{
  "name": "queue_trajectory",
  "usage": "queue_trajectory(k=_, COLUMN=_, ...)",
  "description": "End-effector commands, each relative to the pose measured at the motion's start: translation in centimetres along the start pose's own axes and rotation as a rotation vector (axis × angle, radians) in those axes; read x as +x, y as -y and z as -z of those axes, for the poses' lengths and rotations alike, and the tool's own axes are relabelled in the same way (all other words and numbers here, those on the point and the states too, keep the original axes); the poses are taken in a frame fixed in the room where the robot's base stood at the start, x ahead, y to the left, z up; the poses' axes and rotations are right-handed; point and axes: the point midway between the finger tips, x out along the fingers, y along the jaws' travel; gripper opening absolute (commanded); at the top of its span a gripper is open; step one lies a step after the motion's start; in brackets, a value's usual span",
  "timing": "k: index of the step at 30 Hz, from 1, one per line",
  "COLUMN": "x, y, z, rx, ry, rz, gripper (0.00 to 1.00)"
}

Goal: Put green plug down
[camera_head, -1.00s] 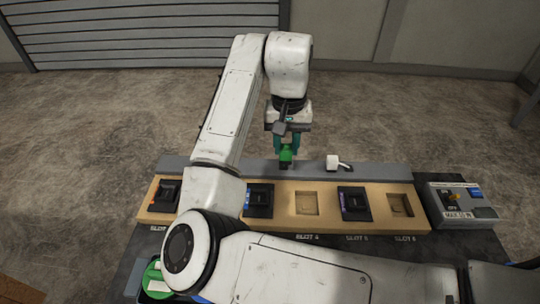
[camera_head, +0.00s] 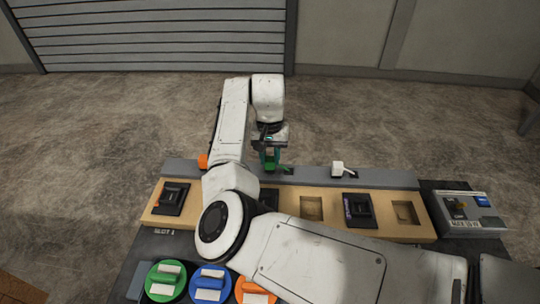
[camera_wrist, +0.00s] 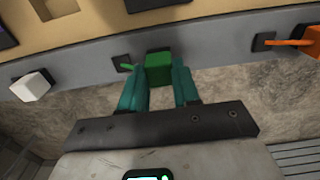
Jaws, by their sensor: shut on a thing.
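The green plug (camera_wrist: 158,68) is a small green block between the two teal fingers of my gripper (camera_wrist: 159,85) in the wrist view. In the head view my gripper (camera_head: 270,158) is shut on the same green plug (camera_head: 270,158), at the console's grey back strip (camera_head: 315,175). A short green piece (camera_wrist: 126,67) shows on a dark socket beside the plug in the wrist view. I cannot tell whether the plug touches the strip or is held just above it.
A white plug (camera_head: 338,168) and an orange plug (camera_head: 203,160) sit along the back strip. The wooden panel (camera_head: 335,223) has dark modules and empty recesses. A switch box (camera_head: 468,212) stands right. Bare floor lies behind.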

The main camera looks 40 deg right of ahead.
Motion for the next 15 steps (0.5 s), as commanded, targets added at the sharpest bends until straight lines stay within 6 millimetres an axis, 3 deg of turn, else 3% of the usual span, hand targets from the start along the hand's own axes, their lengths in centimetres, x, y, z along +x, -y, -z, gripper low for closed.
queue_trajectory(k=12, x=0.68, y=-0.04, z=-0.04, rx=0.000, ry=0.001, rz=-0.001, gripper=0.01)
queue_trajectory(k=13, x=0.67, y=-0.03, z=-0.03, rx=0.000, ry=0.000, rz=-0.001, gripper=0.33)
queue_trajectory(k=15, x=0.64, y=-0.02, z=-0.03, rx=0.000, ry=0.000, rz=0.000, gripper=0.40)
